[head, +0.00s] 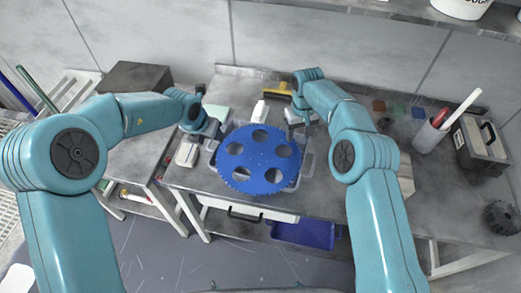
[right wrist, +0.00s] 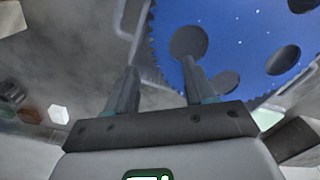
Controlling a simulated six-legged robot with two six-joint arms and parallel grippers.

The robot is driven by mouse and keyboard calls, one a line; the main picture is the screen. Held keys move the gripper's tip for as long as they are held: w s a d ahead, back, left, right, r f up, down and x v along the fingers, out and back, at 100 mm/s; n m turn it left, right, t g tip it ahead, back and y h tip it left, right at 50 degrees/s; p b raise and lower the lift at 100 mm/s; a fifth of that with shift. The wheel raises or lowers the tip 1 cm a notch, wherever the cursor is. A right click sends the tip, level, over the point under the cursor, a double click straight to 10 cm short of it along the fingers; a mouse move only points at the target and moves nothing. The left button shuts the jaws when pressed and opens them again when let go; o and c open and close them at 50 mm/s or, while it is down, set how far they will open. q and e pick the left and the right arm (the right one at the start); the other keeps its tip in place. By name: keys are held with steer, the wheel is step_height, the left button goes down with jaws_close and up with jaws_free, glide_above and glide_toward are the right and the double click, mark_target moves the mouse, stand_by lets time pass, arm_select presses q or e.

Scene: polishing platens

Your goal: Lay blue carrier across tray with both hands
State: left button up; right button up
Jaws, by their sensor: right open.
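The blue carrier (head: 258,160) is a toothed disc with several round holes. In the head view it lies over the pale grey tray (head: 308,165), hiding most of it; whether it touches the tray all round I cannot tell. My right gripper (head: 301,131) is open at the carrier's upper right edge. In the right wrist view the carrier (right wrist: 240,40) is beyond the open fingers (right wrist: 160,88), and one finger overlaps a hole in the picture. My left gripper (head: 214,131) is at the carrier's upper left edge; its fingers are too small to read.
A white bottle (head: 260,111) and a yellow-edged tool (head: 278,91) are behind the carrier. A cup with tools (head: 430,137) and a dark caddy (head: 480,145) stand to the right. A blue bin (head: 304,234) is below the bench.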

step_height(320, 180, up, 7)
steer(key=shift+f, duration=0.2)
stand_by(0.6)
